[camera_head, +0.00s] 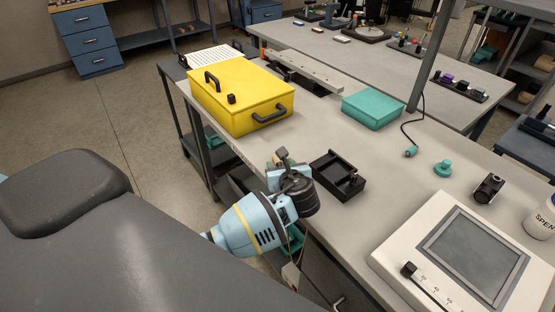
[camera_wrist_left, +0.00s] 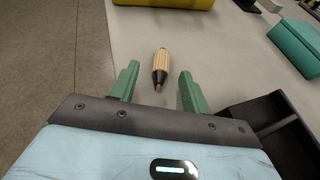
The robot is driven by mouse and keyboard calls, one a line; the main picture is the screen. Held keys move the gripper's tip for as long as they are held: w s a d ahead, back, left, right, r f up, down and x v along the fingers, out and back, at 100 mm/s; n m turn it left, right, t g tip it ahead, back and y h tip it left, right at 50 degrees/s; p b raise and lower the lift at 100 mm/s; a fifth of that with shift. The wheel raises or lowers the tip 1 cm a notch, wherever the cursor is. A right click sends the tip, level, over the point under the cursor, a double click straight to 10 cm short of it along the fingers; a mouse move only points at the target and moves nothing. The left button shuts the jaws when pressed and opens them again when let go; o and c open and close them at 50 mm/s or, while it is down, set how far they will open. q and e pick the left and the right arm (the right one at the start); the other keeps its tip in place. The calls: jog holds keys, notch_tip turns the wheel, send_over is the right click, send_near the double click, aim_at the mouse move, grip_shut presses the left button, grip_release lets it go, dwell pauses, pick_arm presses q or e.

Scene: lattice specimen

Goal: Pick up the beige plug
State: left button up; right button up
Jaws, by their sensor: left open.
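The beige plug (camera_wrist_left: 161,62) shows in the left wrist view as a ribbed beige body with a dark band and a small tan tip pointing toward me. It appears to lie on the grey bench top. My left gripper (camera_wrist_left: 159,75) is open, with one green finger on each side of the plug's lower end in the picture and a visible gap on both sides. How high the fingers are above the bench is hard to tell. In the head view my left gripper (camera_head: 281,158) is at the bench's near edge, and the plug is mostly or wholly hidden there. My right gripper is not in view.
A black open tray (camera_head: 338,181) stands close to the right of my left gripper. A yellow toolbox (camera_head: 238,98) is behind it, and a teal case (camera_head: 372,109) farther right. A white device with a grey screen (camera_head: 470,255) takes up the bench's front right.

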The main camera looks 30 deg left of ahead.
aim_at(279, 161)
pick_arm(q)
jog(key=shift+x, duration=1.7)
jog(key=shift+w+d, duration=0.1)
jog(key=shift+c, duration=0.4)
grip_shut()
